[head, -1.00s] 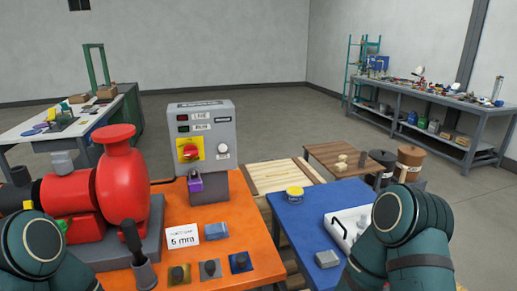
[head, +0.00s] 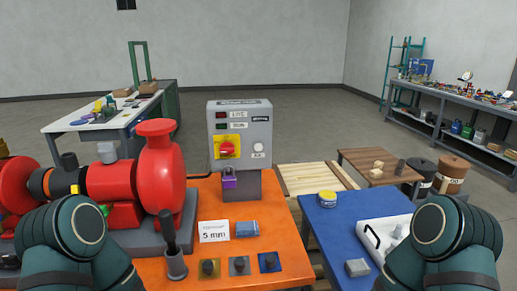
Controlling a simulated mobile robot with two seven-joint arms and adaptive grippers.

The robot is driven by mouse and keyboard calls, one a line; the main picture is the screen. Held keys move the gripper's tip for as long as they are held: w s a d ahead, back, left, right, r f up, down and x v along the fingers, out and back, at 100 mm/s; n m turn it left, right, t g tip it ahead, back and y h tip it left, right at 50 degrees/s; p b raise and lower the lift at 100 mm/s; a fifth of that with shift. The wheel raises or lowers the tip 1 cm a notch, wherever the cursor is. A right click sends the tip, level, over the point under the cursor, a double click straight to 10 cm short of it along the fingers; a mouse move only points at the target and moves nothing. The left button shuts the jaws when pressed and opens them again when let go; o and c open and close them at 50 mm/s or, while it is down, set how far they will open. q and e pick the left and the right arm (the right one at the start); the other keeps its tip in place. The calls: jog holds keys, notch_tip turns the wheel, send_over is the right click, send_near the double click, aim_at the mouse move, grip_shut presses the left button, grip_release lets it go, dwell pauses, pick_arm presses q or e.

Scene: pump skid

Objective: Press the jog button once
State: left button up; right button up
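A grey control box (head: 240,122) stands at the back of the orange bench top. A round white button (head: 258,147) sits at the lower right of its face, above a small label too small to read; it looks like the jog button. A red rotary switch (head: 227,149) on a yellow plate is left of it. A purple padlock (head: 229,181) hangs below the switch. Dark green links of my two arms show at the lower left and lower right corners. Neither gripper is in view, and nothing of mine touches the box.
A red pump (head: 160,170) stands left of the box. A white "5 mm" card (head: 214,231), a blue block (head: 247,229) and a dark upright handle (head: 171,235) are in front. The blue table (head: 335,232) at right holds a yellow-lidded tin (head: 327,198) and a white case (head: 385,235).

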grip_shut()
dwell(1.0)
